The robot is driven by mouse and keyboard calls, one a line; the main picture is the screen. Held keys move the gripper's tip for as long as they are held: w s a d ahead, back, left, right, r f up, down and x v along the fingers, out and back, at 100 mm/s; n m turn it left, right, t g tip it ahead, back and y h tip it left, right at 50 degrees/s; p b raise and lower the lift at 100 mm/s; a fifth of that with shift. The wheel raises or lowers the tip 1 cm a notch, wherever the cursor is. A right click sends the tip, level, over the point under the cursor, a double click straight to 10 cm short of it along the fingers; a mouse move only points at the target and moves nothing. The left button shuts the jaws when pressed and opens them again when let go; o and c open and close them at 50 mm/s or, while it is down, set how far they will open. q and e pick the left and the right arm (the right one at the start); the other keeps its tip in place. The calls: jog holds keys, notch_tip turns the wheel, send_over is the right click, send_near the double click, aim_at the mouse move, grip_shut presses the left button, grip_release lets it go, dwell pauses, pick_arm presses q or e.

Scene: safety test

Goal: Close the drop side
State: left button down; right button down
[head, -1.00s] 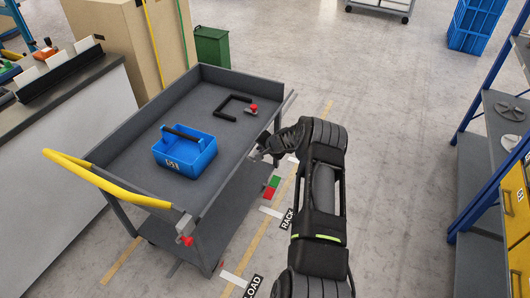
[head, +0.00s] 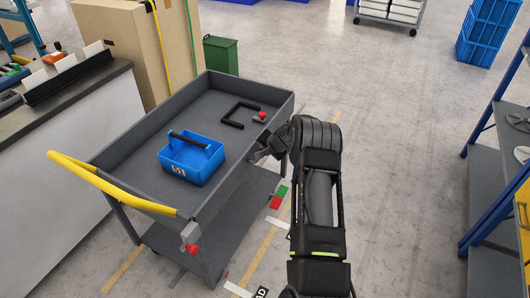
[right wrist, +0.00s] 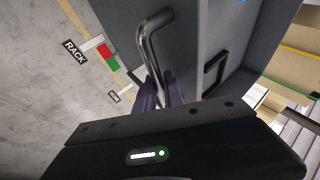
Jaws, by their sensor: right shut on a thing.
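The grey cart (head: 130,150) has its drop side (head: 240,175) along the right edge, standing about upright; whether it is flush with the end walls I cannot tell. My right gripper (head: 256,157) is at the middle of this side, from outside. In the right wrist view its dark fingers (right wrist: 160,95) are shut on the bent metal handle (right wrist: 146,45) of the side. A red-knobbed latch (head: 192,248) sits at the near corner; another red knob (head: 262,115) shows near the far end. My left gripper is not in view.
A blue tote (head: 205,165) and a black U-shaped bar (head: 232,124) are on the cart deck. A yellow push handle (head: 100,182) is at the near end. A counter (head: 60,160) stands left, a shelf rack (head: 490,215) right. The floor between cart and rack is clear.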

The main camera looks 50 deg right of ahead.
jog(key=shift+w+a, duration=0.1)
jog(key=shift+a, duration=0.05)
jog(key=c, duration=1.7)
grip_release()
jog(key=shift+c, duration=0.2)
jog(key=b+v, duration=0.1)
jog(key=v, duration=0.6)
jog(key=shift+s+r, duration=0.3)
